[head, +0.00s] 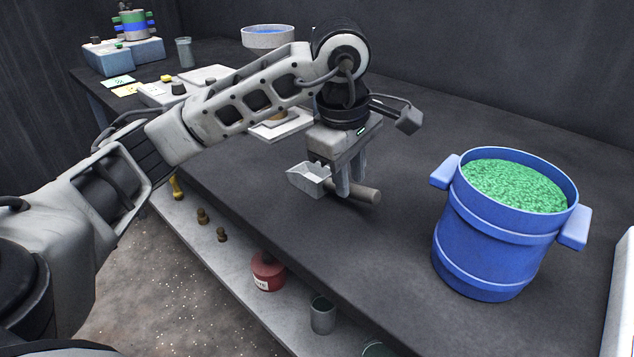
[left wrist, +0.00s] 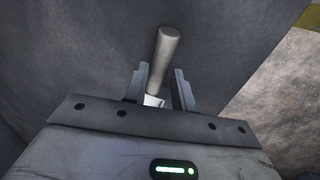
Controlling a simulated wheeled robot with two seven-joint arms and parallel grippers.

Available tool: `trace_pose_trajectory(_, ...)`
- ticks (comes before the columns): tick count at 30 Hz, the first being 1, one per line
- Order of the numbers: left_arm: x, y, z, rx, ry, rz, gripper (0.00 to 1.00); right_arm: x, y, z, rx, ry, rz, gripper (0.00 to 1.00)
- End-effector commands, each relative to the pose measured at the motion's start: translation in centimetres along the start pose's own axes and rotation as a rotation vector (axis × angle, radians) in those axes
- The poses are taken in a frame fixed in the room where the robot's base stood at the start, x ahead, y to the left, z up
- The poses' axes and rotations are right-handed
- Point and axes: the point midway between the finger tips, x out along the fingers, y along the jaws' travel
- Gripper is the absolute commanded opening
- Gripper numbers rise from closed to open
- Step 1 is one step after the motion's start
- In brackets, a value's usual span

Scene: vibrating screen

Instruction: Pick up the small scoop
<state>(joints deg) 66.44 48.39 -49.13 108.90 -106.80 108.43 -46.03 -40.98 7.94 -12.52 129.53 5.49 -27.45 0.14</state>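The small scoop has a pale grey pan (head: 308,179) and a brown-grey round handle (head: 367,194). It is at the table's front edge in the head view, left of the blue bucket. My left gripper (head: 350,188) points down over it, its two fingers at the handle. In the left wrist view the handle (left wrist: 168,55) shows between the apart fingers (left wrist: 163,80), with a slim dark gap on the right side. I see no firm grip. Whether the scoop touches the table is hard to tell. My right gripper is not in view.
A blue bucket (head: 490,250) of green granules stands on the dark table (head: 420,260) at right. Behind my left arm are a blue-lined bowl (head: 268,38), a grey cup (head: 185,53) and a stacked device (head: 133,25). A lower shelf (head: 235,262) holds a red jar (head: 267,272).

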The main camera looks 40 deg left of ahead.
Motion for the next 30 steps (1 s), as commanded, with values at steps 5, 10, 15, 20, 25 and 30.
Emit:
trace_pose_trajectory(5, 2.8, 0.0, 0.3, 0.000, -0.001, -0.004, 0.26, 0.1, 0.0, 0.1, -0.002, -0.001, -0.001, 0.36)
trace_pose_trajectory(10, 3.7, 0.1, 0.3, 0.001, -0.001, 0.000, 0.26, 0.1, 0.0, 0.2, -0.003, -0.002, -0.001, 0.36)
trace_pose_trajectory(15, 3.7, 0.1, 0.3, 0.001, -0.001, 0.000, 0.26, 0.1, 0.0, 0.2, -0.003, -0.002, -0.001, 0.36)
trace_pose_trajectory(20, 3.7, 0.1, 0.3, 0.001, -0.001, -0.001, 0.00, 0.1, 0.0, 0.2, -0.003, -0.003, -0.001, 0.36)
trace_pose_trajectory(25, 3.6, 0.1, 0.3, 0.001, -0.001, 0.000, 0.00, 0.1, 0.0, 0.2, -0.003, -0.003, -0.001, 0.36)
trace_pose_trajectory(30, 3.3, 0.1, 0.3, 0.001, -0.001, 0.001, 0.00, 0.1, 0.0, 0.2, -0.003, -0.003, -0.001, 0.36)
